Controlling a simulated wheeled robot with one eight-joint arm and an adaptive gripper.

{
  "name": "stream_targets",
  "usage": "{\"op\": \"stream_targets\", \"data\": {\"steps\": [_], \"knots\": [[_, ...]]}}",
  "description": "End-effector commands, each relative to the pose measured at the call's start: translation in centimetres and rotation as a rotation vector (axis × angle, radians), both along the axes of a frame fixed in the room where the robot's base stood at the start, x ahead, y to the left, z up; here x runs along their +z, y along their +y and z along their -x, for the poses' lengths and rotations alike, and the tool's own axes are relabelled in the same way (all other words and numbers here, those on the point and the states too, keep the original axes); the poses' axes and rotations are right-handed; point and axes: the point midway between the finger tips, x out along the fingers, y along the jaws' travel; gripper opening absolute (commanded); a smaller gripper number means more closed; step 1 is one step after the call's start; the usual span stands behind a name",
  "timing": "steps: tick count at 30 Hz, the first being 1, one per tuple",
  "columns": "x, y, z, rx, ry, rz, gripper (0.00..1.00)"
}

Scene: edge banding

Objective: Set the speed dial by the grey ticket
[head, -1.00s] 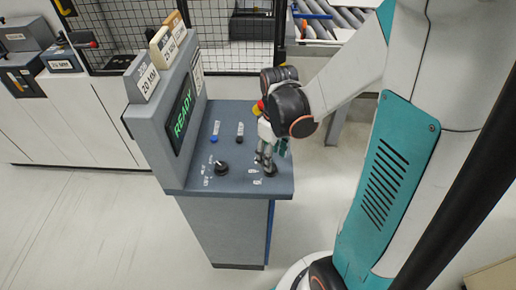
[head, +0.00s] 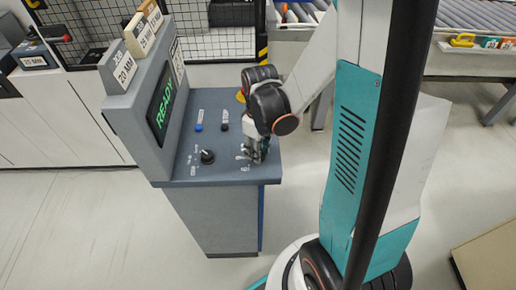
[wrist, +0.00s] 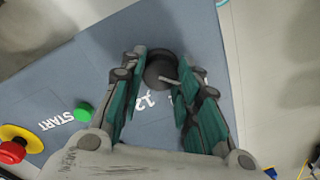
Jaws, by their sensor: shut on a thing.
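A grey ticket (head: 122,69) reading 20 MM stands on top of the console, left of a cream and an orange ticket. The black dial (wrist: 160,69) with a light pointer bar sits on the console's sloped top; a printed 12 shows beside it, and other marks are covered by my fingers. My gripper (head: 253,157) points down at the console's right front corner. In the wrist view its teal fingers stand on both sides of this dial, shut on it. In the head view the gripper hides most of the dial.
A second black knob (head: 207,157) is left of my gripper. The console screen (head: 161,102) reads READY. A green START button (wrist: 83,112) and a red knob on yellow (wrist: 14,143) are close by. A wire fence (head: 215,42) stands behind.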

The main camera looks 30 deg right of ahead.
Motion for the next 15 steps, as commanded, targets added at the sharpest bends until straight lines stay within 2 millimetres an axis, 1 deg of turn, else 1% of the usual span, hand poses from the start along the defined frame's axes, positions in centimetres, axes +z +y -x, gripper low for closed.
{"op": "stream_targets", "data": {"steps": [8,15], "knots": [[-0.06,-0.01,0.01,-0.042,0.0,0.0,0.06],[-0.12,-0.01,0.04,-0.184,0.0,0.0,0.06]]}}
